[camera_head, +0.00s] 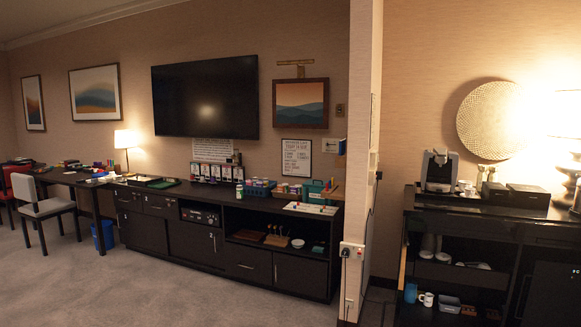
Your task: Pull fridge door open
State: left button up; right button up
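At the lower right edge, under the black minibar counter, is a dark front that looks like the fridge door (555,293). It appears shut, and its lower part is cut off by the frame. A pale vertical bar that may be a handle (523,297) shows at its left side. Neither of my grippers is in view.
The minibar counter (470,206) carries a coffee machine (440,171) and dark boxes (527,195). Open shelves left of the fridge hold mugs (427,299). A wall partition (360,150) separates this from a long cabinet (140,232). Grey carpet (150,290) lies clear at left.

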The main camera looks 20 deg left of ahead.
aim_at(553, 298)
jog(key=i+j+u, duration=0.55)
jog(key=i+j, duration=0.25)
jog(key=i+j+u, duration=0.3)
jog(key=i, duration=0.25)
jog(key=i+j+u, duration=0.25)
jog(key=i, duration=0.25)
jog(key=i+u, duration=0.3)
jog(key=i, duration=0.2)
jog(key=i+z, duration=0.25)
jog(key=i, duration=0.15)
jog(key=i+j+z, duration=0.2)
jog(key=i, duration=0.25)
jog(key=i+j+z, duration=0.25)
jog(key=i, duration=0.15)
jog(key=i+j+z, duration=0.2)
jog(key=i, duration=1.15)
